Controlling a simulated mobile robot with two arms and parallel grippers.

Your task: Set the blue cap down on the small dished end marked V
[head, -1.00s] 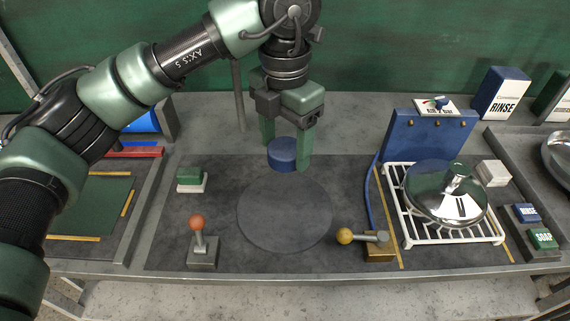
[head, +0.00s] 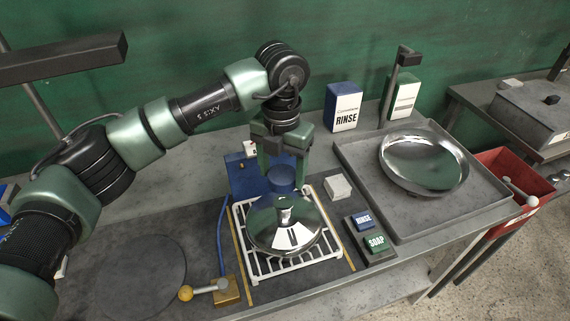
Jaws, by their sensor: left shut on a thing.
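My left gripper (head: 283,162) is shut on the blue cap (head: 281,182) and points down. The cap hangs just behind and above the shiny domed dish (head: 262,228) with a knob on top, on the white rack (head: 252,268). In this view the cap's lower edge comes close to the knob; I cannot tell the exact gap. A larger shiny dish (head: 420,160) lies in the grey tray (head: 487,208) at the right. I cannot read a V mark on either dish. My right gripper is out of view.
A blue box (head: 243,180) stands behind the rack. A yellow-knobbed lever (head: 205,288) is front left, near a dark round disc (head: 135,275). A white block (head: 338,187), a RINSE button (head: 363,221) and a SOAP button (head: 375,243) are right of the rack.

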